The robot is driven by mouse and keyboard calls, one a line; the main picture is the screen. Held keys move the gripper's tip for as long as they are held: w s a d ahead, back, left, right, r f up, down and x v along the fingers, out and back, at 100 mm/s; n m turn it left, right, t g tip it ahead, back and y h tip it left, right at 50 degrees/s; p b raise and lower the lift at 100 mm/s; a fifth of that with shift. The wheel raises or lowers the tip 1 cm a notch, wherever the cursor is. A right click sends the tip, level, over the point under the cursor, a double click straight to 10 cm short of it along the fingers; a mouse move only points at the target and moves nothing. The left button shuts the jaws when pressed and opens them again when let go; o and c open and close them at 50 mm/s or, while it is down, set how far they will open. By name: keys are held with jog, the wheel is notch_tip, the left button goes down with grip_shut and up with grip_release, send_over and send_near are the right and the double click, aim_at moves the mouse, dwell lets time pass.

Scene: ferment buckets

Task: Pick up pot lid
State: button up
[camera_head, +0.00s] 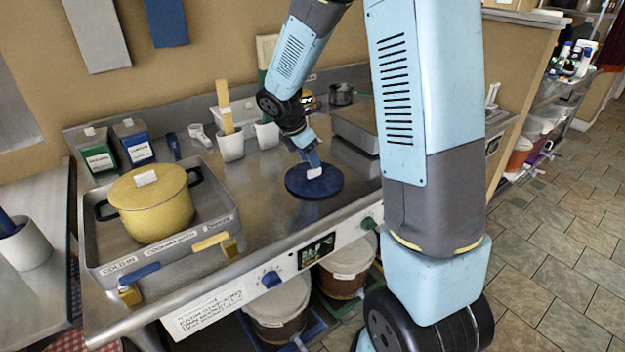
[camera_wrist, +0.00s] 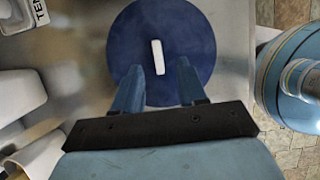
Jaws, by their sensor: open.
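A round dark blue lid (camera_head: 330,184) with a white bar handle lies flat on the steel counter, in the middle of the head view. In the wrist view the lid (camera_wrist: 190,35) fills the upper middle, with its handle (camera_wrist: 157,57) upright in the picture. My gripper (camera_head: 311,163) points down over the lid. In the wrist view my open gripper (camera_wrist: 159,66) has one blue finger on each side of the handle, with gaps. I cannot tell how far the fingertips are above the lid. A yellow pot (camera_head: 154,206) with its own covered top and white tag stands at left.
The pot sits in a metal tray (camera_head: 206,232). Green and blue boxes (camera_head: 134,141), white cups (camera_head: 231,146) and a grey metal box (camera_head: 358,126) stand behind. The counter around the lid is mostly clear. Buckets (camera_head: 280,306) sit below.

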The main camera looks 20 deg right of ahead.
aim_at(314, 174)
jog(key=shift+x, duration=2.2)
jog(key=shift+w, duration=0.1)
jog(key=shift+c, duration=0.4)
grip_shut()
jog(key=shift+a, duration=0.1)
